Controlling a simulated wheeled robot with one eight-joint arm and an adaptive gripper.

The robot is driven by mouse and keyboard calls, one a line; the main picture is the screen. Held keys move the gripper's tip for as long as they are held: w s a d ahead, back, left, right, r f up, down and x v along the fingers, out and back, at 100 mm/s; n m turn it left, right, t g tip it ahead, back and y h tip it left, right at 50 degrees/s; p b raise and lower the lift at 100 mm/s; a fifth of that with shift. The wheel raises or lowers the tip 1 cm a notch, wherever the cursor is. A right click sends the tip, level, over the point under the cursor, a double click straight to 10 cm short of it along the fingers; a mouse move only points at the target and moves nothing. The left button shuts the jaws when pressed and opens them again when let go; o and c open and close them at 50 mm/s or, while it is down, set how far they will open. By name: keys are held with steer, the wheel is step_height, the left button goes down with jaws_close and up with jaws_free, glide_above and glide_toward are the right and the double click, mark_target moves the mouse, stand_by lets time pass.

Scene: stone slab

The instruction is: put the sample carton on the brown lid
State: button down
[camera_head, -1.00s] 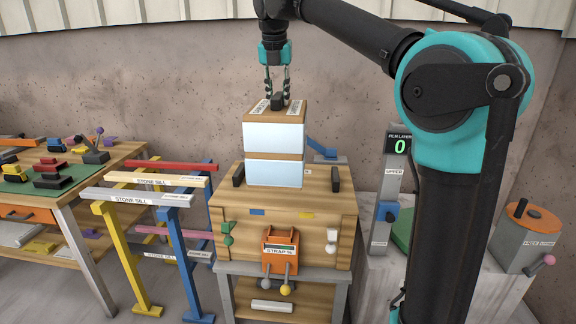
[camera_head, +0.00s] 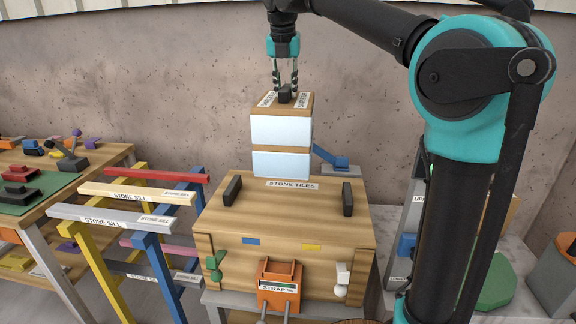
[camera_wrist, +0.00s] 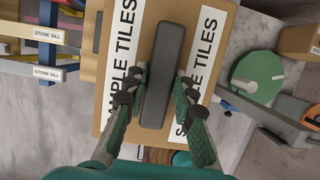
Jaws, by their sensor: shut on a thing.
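The sample carton (camera_head: 282,131) is a tall box with pale blue-white sides, brown bands and a cardboard top with two labels. Its black top handle (camera_wrist: 163,75) is between my gripper's fingers (camera_head: 286,88). My gripper (camera_wrist: 162,90) is shut on that handle, and the carton hangs upright below it. The brown wooden lid (camera_head: 285,215) tops a crate, with a "STONE TILES" label and a black handle near each side. The carton's base appears over the lid's back part, behind the label. I cannot tell whether it touches.
Coloured racks with stone sill bars (camera_head: 125,195) stand left of the crate, beside a workbench (camera_head: 110,165). An orange strap device (camera_head: 279,286) is on the crate's front. A blue lever (camera_head: 332,157) is behind the carton. The lid's front half is clear.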

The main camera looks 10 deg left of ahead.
step_height(320, 180, down, 18)
steer(key=shift+s+f, duration=0.1)
steer(key=shift+f, duration=0.1)
stand_by(0.4)
steer(key=shift+f, duration=0.1)
steer(key=c, duration=1.3)
jaws_free()
steer(key=shift+o, duration=0.2)
